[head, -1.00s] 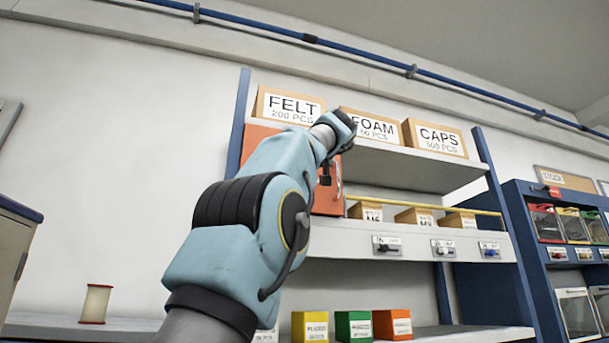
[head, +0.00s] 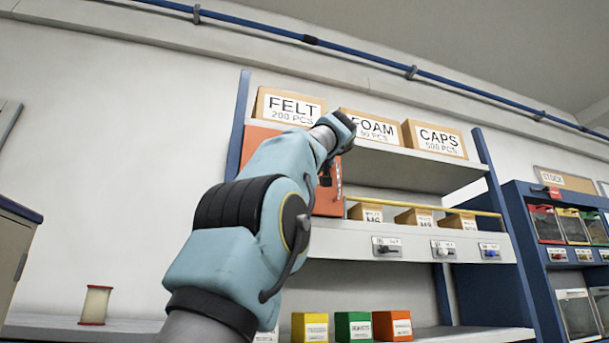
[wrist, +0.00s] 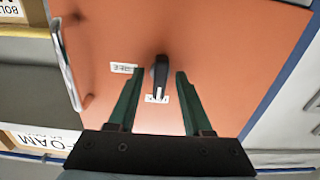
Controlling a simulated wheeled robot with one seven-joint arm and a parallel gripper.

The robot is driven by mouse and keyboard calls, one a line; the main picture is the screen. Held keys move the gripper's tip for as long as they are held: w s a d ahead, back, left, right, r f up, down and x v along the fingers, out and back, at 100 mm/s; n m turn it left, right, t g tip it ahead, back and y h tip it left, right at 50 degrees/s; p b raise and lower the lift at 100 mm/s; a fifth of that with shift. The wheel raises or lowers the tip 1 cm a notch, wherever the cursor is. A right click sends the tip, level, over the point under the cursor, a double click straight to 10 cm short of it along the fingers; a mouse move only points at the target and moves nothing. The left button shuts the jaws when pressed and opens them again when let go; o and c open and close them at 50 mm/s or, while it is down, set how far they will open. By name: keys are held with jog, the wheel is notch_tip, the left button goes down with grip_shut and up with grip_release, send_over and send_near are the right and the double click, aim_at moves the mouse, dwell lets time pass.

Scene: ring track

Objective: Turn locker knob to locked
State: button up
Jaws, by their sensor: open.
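The orange locker door (wrist: 215,50) fills most of the wrist view. In the head view the orange locker (head: 327,201) is on the shelf unit, partly hidden behind my arm. A dark knob (wrist: 160,75) sits on the door, its long bar running roughly up and down in the wrist view. One small white label (wrist: 124,68) is left of the knob and another label (wrist: 157,99) is just below it; I cannot read either clearly. My gripper (wrist: 159,73) is open, its green fingers on either side of the knob, with a visible gap on each side.
A metal door handle (wrist: 65,65) stands out at the door's left edge in the wrist view. A FOAM box (head: 376,128) and a CAPS box (head: 435,138) are on the top shelf. A yellow rail (head: 425,206) crosses the shelf below.

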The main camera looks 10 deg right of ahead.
jog(key=s+d+b, duration=0.1)
jog(key=s+b, duration=0.2)
jog(key=s, duration=0.7)
jog(key=shift+s+d+b, duration=0.15)
jog(key=shift+s+b, duration=0.25)
